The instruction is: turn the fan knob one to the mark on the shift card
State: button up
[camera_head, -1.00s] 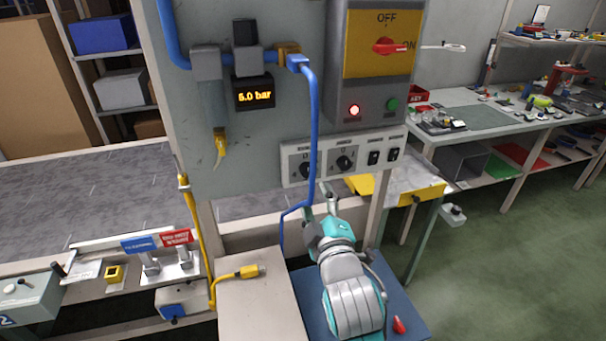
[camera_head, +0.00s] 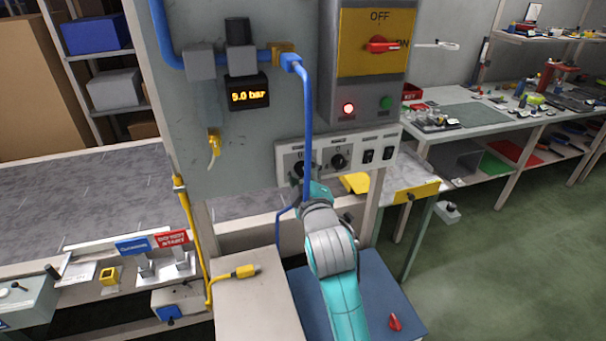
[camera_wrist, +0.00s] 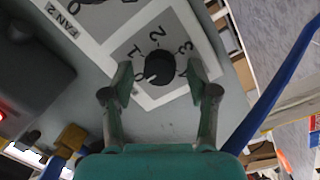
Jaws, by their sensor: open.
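The left knob (camera_head: 301,170) on the pale switch panel (camera_head: 370,138) is partly hidden by the blue hose and my gripper. In the wrist view a dark round knob (camera_wrist: 159,68) sits on a grey dial plate marked 0 to 3. Its own name is out of sight; the neighbouring dial is labelled FAN 2 (camera_wrist: 66,20). My gripper (camera_wrist: 160,73) is open, one finger on each side of the knob, with gaps visible. In the head view my gripper (camera_head: 318,190) is just below the panel. I cannot read the knob's pointer surely. No shift card can be identified.
A blue hose (camera_head: 306,110) hangs close to the left knob and also shows in the wrist view (camera_wrist: 275,85). Another knob (camera_head: 338,160) and two black switches stand to the right. A yellow switch box (camera_head: 375,60) is above, and a blue cabinet top (camera_head: 375,280) below.

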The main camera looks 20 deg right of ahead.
grip_shut()
jog(key=shift+m, duration=0.4)
jog(key=m, duration=0.5)
jog(key=shift+r+g, duration=0.1)
jog(key=shift+g, duration=0.2)
jog(key=m+y, duration=0.1)
jog(key=m, duration=0.4)
jog(key=shift+d, duration=0.1)
jog(key=shift+m, duration=0.3)
grip_release()
